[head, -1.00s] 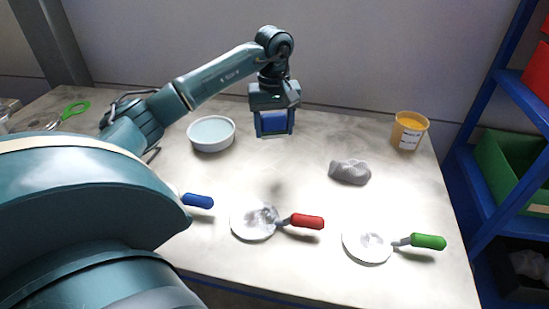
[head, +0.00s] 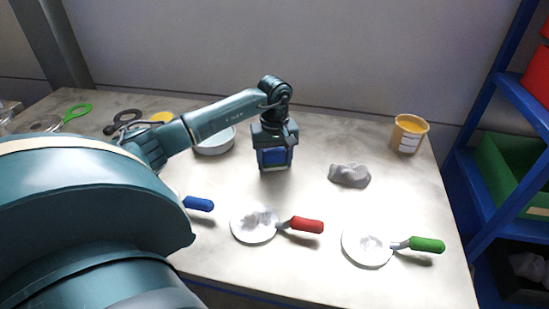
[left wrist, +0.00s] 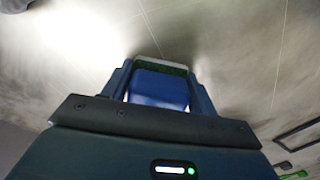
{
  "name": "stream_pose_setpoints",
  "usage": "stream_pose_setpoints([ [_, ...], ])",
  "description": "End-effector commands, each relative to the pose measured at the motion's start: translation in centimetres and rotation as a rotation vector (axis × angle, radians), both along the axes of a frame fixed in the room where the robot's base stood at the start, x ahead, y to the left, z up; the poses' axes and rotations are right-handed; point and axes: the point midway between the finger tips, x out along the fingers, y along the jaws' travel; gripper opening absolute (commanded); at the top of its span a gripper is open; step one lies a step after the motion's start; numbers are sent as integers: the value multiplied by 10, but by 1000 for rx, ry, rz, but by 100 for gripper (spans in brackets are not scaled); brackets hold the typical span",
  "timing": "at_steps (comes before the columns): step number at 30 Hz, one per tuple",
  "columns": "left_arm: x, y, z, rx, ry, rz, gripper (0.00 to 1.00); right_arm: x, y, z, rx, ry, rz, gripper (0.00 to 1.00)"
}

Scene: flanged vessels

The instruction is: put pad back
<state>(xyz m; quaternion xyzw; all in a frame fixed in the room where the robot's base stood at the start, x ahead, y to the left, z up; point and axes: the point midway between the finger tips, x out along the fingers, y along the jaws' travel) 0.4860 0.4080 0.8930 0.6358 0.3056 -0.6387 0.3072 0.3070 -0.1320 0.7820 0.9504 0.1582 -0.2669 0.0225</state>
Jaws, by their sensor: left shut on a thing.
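My left gripper (head: 274,163) is shut on a blue pad (head: 273,157) and points down over the back middle of the table. In the left wrist view the blue pad (left wrist: 159,88) sits between the two fingers of the left gripper (left wrist: 160,72), with a dark green layer and a pale edge at its far end. I cannot tell whether the pad touches the table. My right gripper is not in view.
A pale bowl (head: 214,144) is partly behind my arm. A grey crumpled cloth (head: 350,175) and an orange tub (head: 408,134) are to the right. White round pans with red (head: 306,225), green (head: 427,244) and blue (head: 198,202) handles lie in front. A blue shelf (head: 488,225) stands right.

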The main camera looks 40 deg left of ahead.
Motion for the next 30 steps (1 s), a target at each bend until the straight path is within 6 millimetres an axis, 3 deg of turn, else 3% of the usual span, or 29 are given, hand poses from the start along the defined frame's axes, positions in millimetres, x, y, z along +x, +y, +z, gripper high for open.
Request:
stream_pose_setpoints([
  [1,0,0,-3,0,0,0,37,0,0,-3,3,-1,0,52],
  [2,0,0,-3,0,0,0,59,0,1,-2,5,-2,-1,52],
  [9,0,0,-2,0,0,0,79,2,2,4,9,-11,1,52],
  [20,0,0,5,0,-1,0,80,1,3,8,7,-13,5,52],
  [23,1,0,18,0,-4,0,80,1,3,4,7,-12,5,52],
  [30,2,1,71,1,-7,1,80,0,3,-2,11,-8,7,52],
])
